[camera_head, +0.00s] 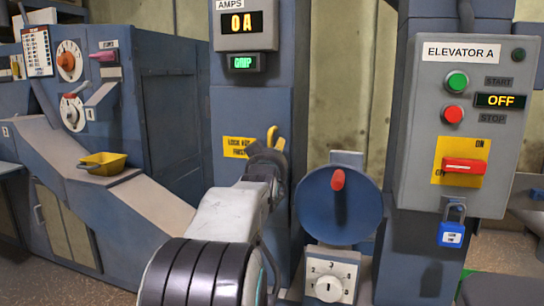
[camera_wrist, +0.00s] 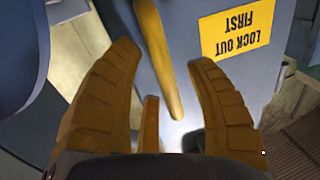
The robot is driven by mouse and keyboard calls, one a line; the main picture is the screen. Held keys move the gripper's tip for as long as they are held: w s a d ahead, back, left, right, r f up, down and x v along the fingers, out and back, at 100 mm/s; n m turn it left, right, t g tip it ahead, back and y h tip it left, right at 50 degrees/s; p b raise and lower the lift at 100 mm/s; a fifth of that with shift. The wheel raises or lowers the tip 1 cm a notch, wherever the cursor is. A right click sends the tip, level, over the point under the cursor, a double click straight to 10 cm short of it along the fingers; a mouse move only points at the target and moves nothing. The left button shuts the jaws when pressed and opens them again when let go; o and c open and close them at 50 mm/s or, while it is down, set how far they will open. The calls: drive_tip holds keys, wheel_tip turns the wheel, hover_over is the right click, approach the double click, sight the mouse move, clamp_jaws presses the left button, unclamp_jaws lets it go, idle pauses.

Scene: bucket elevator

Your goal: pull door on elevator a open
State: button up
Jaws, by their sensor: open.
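The door of elevator A shows as a blue-grey panel in the wrist view (camera_wrist: 180,75), with a yellow "LOCK OUT FIRST" label (camera_wrist: 237,32). Its long yellow handle (camera_wrist: 160,60) lies between the spread brown fingers of my gripper (camera_wrist: 166,62). The fingers stand apart on either side; I cannot tell whether either touches it. In the head view, the label (camera_head: 237,147) is on the column, with the yellow handle (camera_head: 271,136) beside it. My dark gripper (camera_head: 266,162) partly covers that area, and my arm hides the lower door.
At right, the "ELEVATOR A" panel (camera_head: 462,120) reads OFF; a blue padlock (camera_head: 452,232) hangs below its red switch (camera_head: 463,166). A round blue cover with a red knob (camera_head: 338,205) stands close right of my arm. A yellow scoop (camera_head: 102,163) rests left.

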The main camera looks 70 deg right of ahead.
drive_tip(key=shift+w+d, duration=0.1)
drive_tip(key=shift+d, duration=0.25)
drive_tip(key=shift+c, duration=0.2)
clamp_jaws()
